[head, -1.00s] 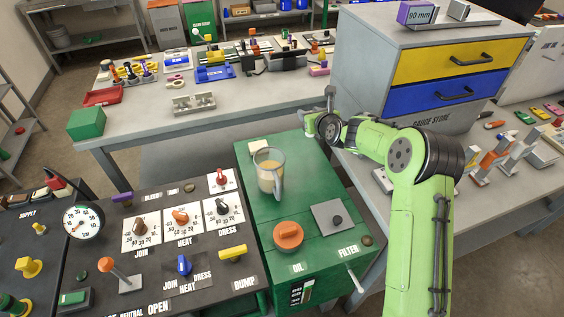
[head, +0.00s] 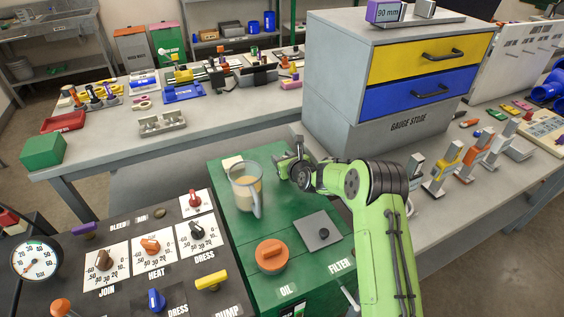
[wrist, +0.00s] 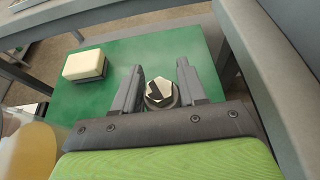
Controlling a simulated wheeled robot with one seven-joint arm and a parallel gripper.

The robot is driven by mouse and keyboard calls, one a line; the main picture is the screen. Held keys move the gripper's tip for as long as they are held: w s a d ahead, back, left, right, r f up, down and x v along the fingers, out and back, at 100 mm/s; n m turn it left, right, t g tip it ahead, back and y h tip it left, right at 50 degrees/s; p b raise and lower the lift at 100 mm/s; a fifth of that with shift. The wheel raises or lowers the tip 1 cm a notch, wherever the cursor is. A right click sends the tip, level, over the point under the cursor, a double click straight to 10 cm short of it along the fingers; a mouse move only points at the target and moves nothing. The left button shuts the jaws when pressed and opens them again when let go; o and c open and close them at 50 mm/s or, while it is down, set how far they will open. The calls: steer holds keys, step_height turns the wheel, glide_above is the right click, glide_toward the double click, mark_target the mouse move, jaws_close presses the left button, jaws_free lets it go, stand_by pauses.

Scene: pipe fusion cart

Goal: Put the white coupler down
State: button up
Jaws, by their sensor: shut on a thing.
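My gripper (wrist: 160,80) is shut on a small piece with a pale six-sided end and a darker grey body, which I take for the white coupler (wrist: 158,92). In the wrist view it sits between the two grey fingers, above the green top (wrist: 118,58). In the head view my gripper (head: 286,164) is at the back right of the green unit (head: 215,230), right of the jug. The coupler cannot be made out clearly there. I cannot tell whether it touches the green top.
A clear jug (head: 245,188) of yellowish liquid stands just left of my gripper. A cream block (wrist: 84,65) lies on the green top's back left corner. An orange oil cap (head: 271,255) and grey filter plate (head: 318,232) are nearer. The gauge store (head: 390,130) stands behind right.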

steer(key=shift+f, duration=0.2)
steer(key=o, duration=1.2)
steer(key=shift+r, duration=0.1)
